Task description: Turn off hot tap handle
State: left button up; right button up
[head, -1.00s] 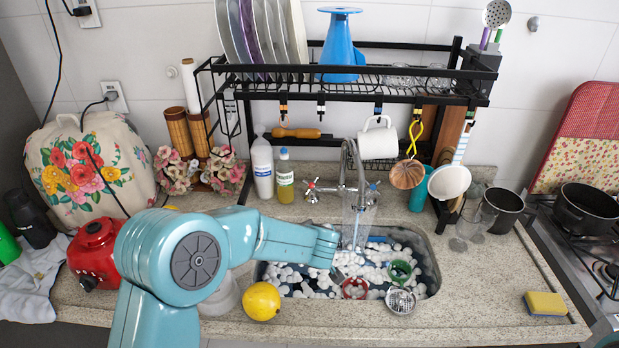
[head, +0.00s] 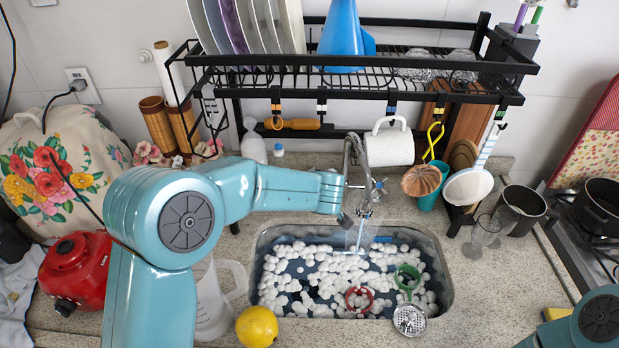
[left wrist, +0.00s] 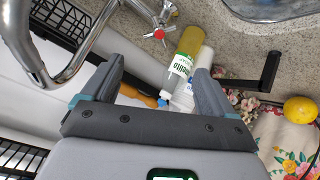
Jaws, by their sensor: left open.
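The hot tap handle (left wrist: 159,33), a cross with a red centre, shows in the left wrist view on the chrome tap (left wrist: 75,55), at the top and ahead of my fingertips. In the head view my left arm hides it. The chrome tap (head: 348,160) stands behind the sink, with a blue-marked handle (head: 378,187) on its right and water running into the basin. My left gripper (left wrist: 158,75) is open and empty, apart from the handle. Its dark tip (head: 345,221) shows near the tap in the head view. My right gripper is out of view.
A black rack (head: 380,78) with plates and a hanging mug (head: 389,148) stands over the sink (head: 446,285). Bottles (left wrist: 186,55) stand beyond my left fingers.

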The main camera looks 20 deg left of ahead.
pick_arm(q)
jog(key=p+x, duration=0.2)
jog(key=x, duration=1.3)
jog(key=shift+d+f, duration=0.1)
jog(key=shift+w+f+p, duration=0.25)
jog(key=shift+w+p, duration=0.05)
jog(key=shift+a, duration=0.35)
jog(key=shift+w+d+f, duration=0.1)
jog(key=shift+f, duration=0.05)
jog(key=shift+c, duration=1)
jog(key=c, duration=1.1)
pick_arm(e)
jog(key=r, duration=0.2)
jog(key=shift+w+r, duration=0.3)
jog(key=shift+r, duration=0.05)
